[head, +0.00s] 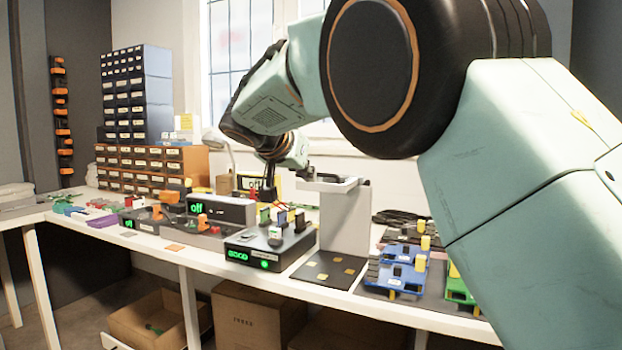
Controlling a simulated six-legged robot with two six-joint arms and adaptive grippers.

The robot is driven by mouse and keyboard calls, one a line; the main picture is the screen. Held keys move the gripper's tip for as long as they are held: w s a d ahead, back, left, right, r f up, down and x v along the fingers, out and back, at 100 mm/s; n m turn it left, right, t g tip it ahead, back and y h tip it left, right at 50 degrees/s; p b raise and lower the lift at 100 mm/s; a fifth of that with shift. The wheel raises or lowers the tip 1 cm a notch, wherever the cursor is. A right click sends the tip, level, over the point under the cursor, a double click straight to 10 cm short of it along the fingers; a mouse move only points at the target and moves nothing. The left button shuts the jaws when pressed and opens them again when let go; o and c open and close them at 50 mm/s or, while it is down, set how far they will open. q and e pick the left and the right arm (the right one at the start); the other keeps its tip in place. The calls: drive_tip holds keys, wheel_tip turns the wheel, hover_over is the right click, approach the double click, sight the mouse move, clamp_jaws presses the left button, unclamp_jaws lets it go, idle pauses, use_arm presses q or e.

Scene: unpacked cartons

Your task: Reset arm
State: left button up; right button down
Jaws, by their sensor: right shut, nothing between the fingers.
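My right arm comes in from the right and fills much of the upper right of the head view. My right gripper (268,190) is small and far off, over the workbench, pointing down near the black box with a lit display (222,209). Its fingers are shut with nothing between them. It partly overlaps a yellow-edged item behind it. My left gripper is not in view.
On the white bench (205,258) stand a black device with green lights (262,252), a grey stand (344,220) and blue boards (398,272). Drawer cabinets (152,168) stand at the back left. Open cartons (160,318) lie below. A window is behind.

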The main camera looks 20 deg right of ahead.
drive_tip(key=shift+s+a+f+b, duration=1.05)
drive_tip(key=shift+s+a+b, duration=0.1)
drive_tip(key=shift+a, duration=0.05)
drive_tip(key=shift+w, duration=0.1)
